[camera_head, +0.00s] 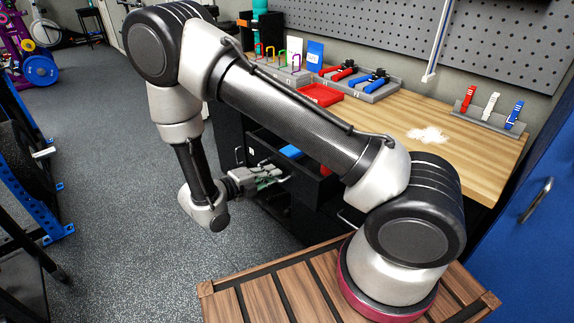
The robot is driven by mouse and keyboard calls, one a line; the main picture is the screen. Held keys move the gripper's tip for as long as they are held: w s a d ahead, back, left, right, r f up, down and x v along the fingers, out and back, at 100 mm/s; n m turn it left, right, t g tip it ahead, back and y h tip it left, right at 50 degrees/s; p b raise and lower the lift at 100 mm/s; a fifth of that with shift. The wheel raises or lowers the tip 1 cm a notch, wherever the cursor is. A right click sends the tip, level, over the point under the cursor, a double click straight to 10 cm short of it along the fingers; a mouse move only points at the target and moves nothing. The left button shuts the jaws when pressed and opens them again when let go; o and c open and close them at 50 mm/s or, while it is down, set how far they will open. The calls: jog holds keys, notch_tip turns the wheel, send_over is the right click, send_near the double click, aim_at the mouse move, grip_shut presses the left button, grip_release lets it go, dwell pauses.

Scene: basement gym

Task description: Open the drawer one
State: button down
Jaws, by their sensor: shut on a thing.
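A black drawer (316,190) under the wooden workbench stands partly open. A blue item (291,151) and a red item (325,170) show inside it. My gripper (284,174) is at the drawer's front, reaching in from the left, and is shut on its handle. The handle itself is mostly hidden by the fingers. My arm crosses in front of the bench and hides part of the drawer. I cannot read a number on the drawer.
The workbench top (480,150) holds a red tray (320,94), a grey tray (372,88) with red and blue tools, and a rack (487,120). A blue cabinet (530,225) stands at right. Gym equipment lines the left. The grey floor (110,150) between is clear.

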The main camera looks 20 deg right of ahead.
jog(key=shift+f+v, duration=0.2)
jog(key=shift+v, duration=0.7)
jog(key=shift+f+v, duration=0.15)
jog(key=shift+v, duration=0.7)
jog(key=shift+f+v, duration=0.2)
jog(key=shift+v, duration=0.7)
jog(key=shift+a, duration=0.1)
jog(key=c, duration=1.5)
grip_release()
jog(key=v, duration=1.2)
